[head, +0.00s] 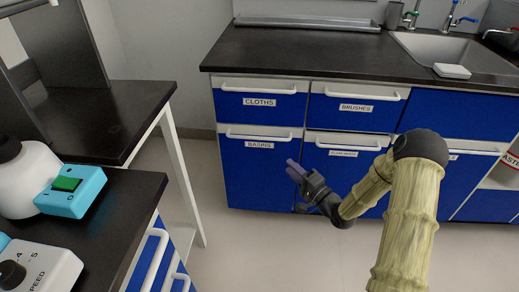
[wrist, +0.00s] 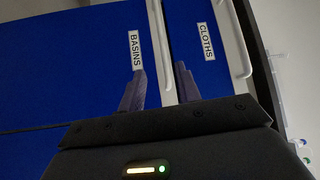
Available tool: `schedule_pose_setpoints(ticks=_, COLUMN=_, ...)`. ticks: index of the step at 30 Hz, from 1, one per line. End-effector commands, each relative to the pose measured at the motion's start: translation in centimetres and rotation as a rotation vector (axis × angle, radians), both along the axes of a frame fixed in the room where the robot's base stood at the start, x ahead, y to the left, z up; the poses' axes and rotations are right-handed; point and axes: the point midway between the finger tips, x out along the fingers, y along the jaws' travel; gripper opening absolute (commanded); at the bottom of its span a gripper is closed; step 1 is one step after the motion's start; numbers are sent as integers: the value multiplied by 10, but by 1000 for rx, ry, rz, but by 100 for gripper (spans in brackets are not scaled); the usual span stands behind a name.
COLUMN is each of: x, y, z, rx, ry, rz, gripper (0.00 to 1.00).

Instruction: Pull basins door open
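The basins door (head: 258,180) is a blue panel under the counter, with a BASINS label and a white bar handle (head: 258,135) along its top. It looks closed. My gripper (head: 293,168) is in front of the door's right edge, below the handle in the head view. In the wrist view my gripper (wrist: 160,88) is open, its two purple fingers apart. The white basins handle (wrist: 158,40) runs down the picture toward the gap between them. I cannot tell whether the fingers are around it. Nothing is visibly held.
The CLOTHS drawer (head: 260,104) is directly above, and the BRUSHES drawer (head: 355,107) is to its right; both look closed. A dark bench (head: 120,190) with devices stands at the left. Pale floor (head: 245,245) is clear before the cabinets.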

Motion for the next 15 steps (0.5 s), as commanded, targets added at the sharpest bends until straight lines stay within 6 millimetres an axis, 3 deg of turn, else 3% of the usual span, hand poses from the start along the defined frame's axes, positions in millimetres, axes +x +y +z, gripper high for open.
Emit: schedule_pose_setpoints(ticks=15, x=7, y=6, z=1, rx=9, ry=-4, rz=2, gripper=33)
